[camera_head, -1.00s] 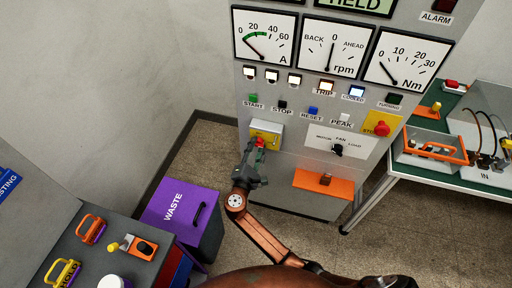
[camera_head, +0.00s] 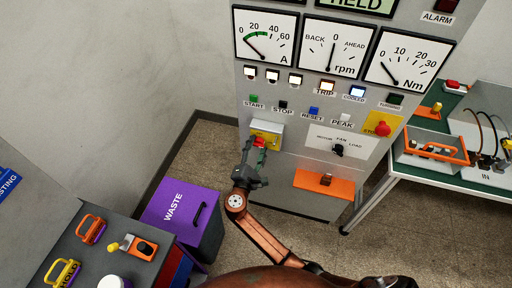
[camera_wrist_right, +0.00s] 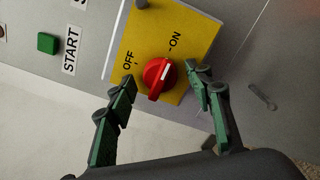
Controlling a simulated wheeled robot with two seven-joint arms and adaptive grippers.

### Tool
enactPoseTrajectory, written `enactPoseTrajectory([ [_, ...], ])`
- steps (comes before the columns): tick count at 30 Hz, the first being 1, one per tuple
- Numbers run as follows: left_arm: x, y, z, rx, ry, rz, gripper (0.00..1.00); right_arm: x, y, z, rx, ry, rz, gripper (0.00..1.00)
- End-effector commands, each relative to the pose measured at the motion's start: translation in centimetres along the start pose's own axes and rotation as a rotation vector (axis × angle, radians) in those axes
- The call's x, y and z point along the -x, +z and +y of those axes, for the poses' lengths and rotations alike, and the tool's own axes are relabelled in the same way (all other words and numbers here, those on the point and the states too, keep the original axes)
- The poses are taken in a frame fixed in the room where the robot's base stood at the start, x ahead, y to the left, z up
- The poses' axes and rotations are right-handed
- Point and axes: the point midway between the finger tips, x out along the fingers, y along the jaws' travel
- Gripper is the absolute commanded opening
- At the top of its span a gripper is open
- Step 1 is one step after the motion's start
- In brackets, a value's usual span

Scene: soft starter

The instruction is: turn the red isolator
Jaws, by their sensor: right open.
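The red isolator (camera_wrist_right: 158,75) is a round knob with a raised grip bar on a yellow plate (camera_wrist_right: 196,32) marked OFF and ON. The white mark on its bar points roughly toward ON. In the head view the isolator (camera_head: 260,141) sits at the lower left of the grey cabinet, partly behind my gripper. My right gripper (camera_wrist_right: 162,80) is open, with one green-and-black finger on each side of the knob. Gaps show between fingers and knob. In the head view the right gripper (camera_head: 255,153) is at the yellow plate. My left gripper is not in view.
A green START button (camera_wrist_right: 48,43) is beside the plate. The cabinet front also has a rotary selector (camera_head: 338,150), a red stop button (camera_head: 382,129) and an orange ledge (camera_head: 322,184). A purple waste bin (camera_head: 172,212) stands below left.

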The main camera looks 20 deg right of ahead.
Motion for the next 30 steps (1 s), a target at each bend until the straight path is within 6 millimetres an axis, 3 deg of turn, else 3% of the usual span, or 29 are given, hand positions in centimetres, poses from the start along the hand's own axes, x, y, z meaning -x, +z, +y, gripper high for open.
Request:
enactPoseTrajectory([
  [8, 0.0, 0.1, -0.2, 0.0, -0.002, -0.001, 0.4, 1.9, -0.1, -0.1, 0.0, -0.002, 0.002, 0.47],
  [21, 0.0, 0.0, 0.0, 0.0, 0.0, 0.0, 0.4, 10.3, -0.1, 0.0, 0.0, -0.001, 0.003, 0.47],
  [30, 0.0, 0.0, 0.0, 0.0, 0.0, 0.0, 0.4, 12.0, -0.1, 0.1, -0.001, 0.0, 0.001, 0.47],
])
